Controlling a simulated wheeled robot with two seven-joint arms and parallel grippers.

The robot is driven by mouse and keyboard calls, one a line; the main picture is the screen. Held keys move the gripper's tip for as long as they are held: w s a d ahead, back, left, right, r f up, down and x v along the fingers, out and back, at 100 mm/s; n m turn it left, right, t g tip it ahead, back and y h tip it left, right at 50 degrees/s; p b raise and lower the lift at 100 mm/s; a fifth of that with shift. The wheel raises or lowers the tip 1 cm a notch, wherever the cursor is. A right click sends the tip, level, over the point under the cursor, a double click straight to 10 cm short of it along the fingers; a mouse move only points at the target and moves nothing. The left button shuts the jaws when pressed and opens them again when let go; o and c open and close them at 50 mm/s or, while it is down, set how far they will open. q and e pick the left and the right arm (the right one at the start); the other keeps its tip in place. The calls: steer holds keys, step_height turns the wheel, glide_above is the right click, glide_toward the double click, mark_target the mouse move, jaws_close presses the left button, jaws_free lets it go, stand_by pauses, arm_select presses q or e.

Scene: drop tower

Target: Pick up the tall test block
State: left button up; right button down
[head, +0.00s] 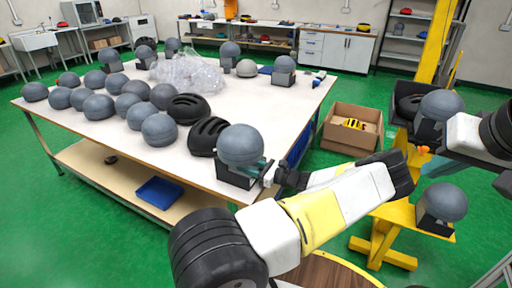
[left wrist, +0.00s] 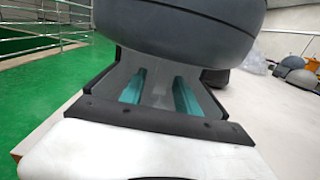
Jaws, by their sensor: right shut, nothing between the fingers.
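Several grey domed test blocks show; I cannot tell which is the tall one. One (head: 240,145) sits in a dark square base at the table's near right corner. My left gripper (head: 264,172) is at that base, with teal pads beside it. In the left wrist view, the two teal pads (left wrist: 158,92) lie just under a large grey dome (left wrist: 190,30), with a grey surface between them; whether they grip it is unclear. My right gripper (head: 441,166) is shut and empty at the right, between a dome on the yellow stand (head: 440,104) and a lower dome (head: 442,201).
The white table (head: 240,100) holds several grey domes, two black helmets (head: 206,136) and clear plastic wrap (head: 188,72). A cardboard box (head: 352,128) stands on the green floor. A yellow stand (head: 378,235) is at the right. A blue tray (head: 159,190) lies on the lower shelf.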

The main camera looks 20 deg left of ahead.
arm_select(q)
steer(key=shift+w+a, duration=0.1)
steer(key=shift+a, duration=1.3)
jaws_close()
steer(key=shift+d, duration=0.1)
steer(key=shift+r, duration=0.15)
